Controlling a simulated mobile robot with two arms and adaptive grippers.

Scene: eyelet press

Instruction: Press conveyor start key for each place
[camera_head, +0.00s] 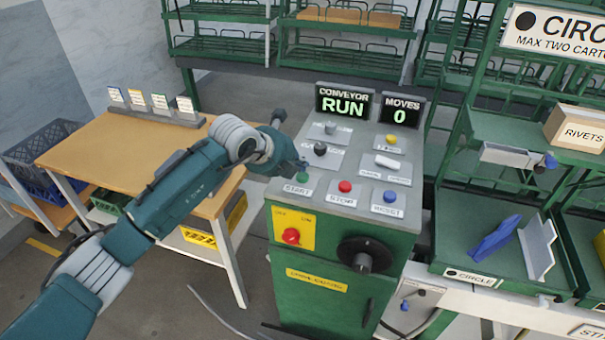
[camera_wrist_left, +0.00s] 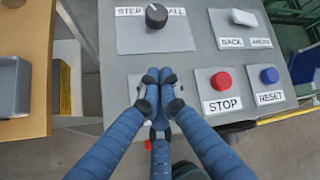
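The control console (camera_head: 405,225) has a sloped grey top. On it are the green START key (camera_head: 302,177), the red STOP key (camera_head: 345,186) and the blue RESET key (camera_head: 390,196). My left gripper (camera_head: 297,166) is over the console's left edge, close above the START key. In the left wrist view its fingers (camera_wrist_left: 159,75) are together with nothing between them, and the START key is hidden there. STOP (camera_wrist_left: 221,81) and RESET (camera_wrist_left: 269,75) show to their right. Displays read CONVEYOR RUN (camera_head: 343,104) and MOVES 0 (camera_head: 401,111). My right gripper is not in view.
A black selector knob (camera_wrist_left: 156,15) stands beyond the fingers, with a white rocker switch (camera_wrist_left: 244,17) to its right. A wooden table (camera_head: 110,150) is left of the console. A green rack with a RIVETS carton (camera_head: 578,128) and a blue object (camera_head: 495,240) is at right.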

